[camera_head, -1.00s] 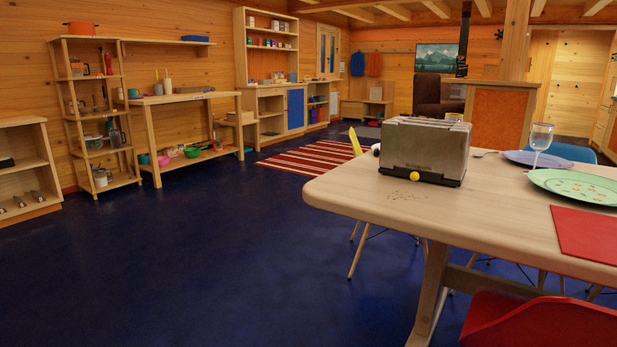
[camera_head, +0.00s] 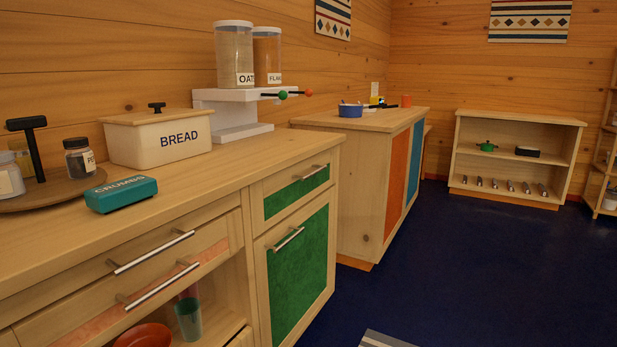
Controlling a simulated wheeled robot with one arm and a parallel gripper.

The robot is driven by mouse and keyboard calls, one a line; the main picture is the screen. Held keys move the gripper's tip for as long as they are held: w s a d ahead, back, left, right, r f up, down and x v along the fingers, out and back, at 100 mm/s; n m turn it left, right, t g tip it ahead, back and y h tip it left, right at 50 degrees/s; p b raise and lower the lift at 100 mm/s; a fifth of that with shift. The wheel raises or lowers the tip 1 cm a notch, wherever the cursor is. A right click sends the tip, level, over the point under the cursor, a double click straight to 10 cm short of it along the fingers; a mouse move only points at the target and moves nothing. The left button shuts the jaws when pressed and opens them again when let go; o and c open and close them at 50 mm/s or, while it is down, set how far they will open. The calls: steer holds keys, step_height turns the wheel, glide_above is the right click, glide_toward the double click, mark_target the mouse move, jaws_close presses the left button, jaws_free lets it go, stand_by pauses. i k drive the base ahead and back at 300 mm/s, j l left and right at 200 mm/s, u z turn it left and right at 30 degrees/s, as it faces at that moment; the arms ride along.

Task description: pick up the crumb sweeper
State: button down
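The crumb sweeper (camera_head: 121,194) is a small teal block with a dark top edge, labelled "CRUMBS". It lies on the wooden counter (camera_head: 215,178) at the left, near the front edge, in front of the bread bin. My gripper is not in view.
A white bread bin (camera_head: 160,138) stands behind the sweeper. A round board (camera_head: 50,192) with jars and a black-handled item is to its left. A white dispenser stand (camera_head: 232,110) holds two canisters. Drawer handles (camera_head: 152,252) stick out below.

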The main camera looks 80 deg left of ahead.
mark_target(107, 199)
steer(key=u, duration=3.75)
steer(key=z, duration=3.6)
steer(key=j+u, duration=0.1)
steer(key=u, duration=3.5)
steer(key=j, duration=0.1)
